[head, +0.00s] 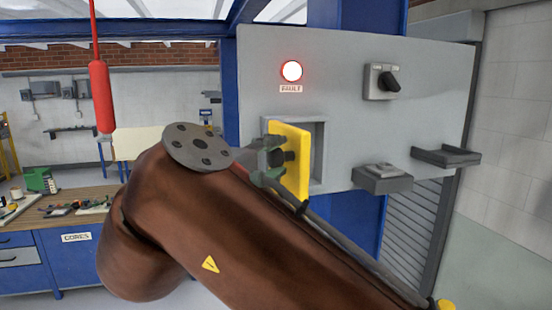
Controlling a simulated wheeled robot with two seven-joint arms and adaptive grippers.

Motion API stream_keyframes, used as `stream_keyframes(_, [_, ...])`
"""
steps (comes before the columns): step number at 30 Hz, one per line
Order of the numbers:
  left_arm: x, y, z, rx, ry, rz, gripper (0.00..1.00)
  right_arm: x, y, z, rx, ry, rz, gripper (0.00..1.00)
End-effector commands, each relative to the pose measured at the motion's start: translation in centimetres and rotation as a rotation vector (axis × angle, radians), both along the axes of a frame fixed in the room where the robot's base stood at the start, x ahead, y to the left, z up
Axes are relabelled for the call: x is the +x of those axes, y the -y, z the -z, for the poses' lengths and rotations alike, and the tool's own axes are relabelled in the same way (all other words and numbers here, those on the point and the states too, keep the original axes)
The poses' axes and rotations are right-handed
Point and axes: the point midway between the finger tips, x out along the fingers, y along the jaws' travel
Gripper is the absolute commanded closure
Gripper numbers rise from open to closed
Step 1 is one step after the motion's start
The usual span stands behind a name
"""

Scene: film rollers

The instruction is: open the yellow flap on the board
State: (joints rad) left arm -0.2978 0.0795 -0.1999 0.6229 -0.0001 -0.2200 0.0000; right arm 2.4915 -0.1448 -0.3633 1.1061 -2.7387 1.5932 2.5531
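The yellow flap (302,162) is on the grey board (345,75). It stands partly open, at an angle to the board. Part of the square recess (319,150) behind it shows on its right. My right gripper (276,159) is at the flap's left-facing side, with its fingers apart, one above the other. A dark part shows between the fingers against the flap; I cannot tell whether they grip it. My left gripper is not in view.
A lit lamp (291,71) marked FAULT, a black rotary switch (388,82), a grey box (382,178) and a small shelf (445,156) are on the board. A red cylinder (101,95) hangs at left above a workbench (50,209).

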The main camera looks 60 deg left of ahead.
Motion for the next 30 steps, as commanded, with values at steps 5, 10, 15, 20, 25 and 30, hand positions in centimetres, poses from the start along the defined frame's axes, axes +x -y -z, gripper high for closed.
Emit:
stream_keyframes(5, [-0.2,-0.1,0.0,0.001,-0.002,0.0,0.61,0.1,0.1,-0.1,0.001,0.0,0.001,0.59])
stream_keyframes(10, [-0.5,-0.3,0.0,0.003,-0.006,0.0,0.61,0.1,0.1,-0.1,0.001,0.0,0.001,0.59])
stream_keyframes(15, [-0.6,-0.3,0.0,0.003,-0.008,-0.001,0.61,-0.8,0.6,-0.2,0.002,0.003,0.001,0.59])
stream_keyframes(20, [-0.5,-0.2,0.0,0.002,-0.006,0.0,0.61,-3.1,2.2,-0.3,0.003,0.005,-0.001,0.59])
stream_keyframes(25, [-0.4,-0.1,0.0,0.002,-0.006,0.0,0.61,-6.1,4.3,-0.2,0.002,0.005,0.0,0.59])
stream_keyframes(30, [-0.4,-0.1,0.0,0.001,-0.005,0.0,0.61,-8.4,5.9,-0.2,0.002,0.003,0.001,0.59])
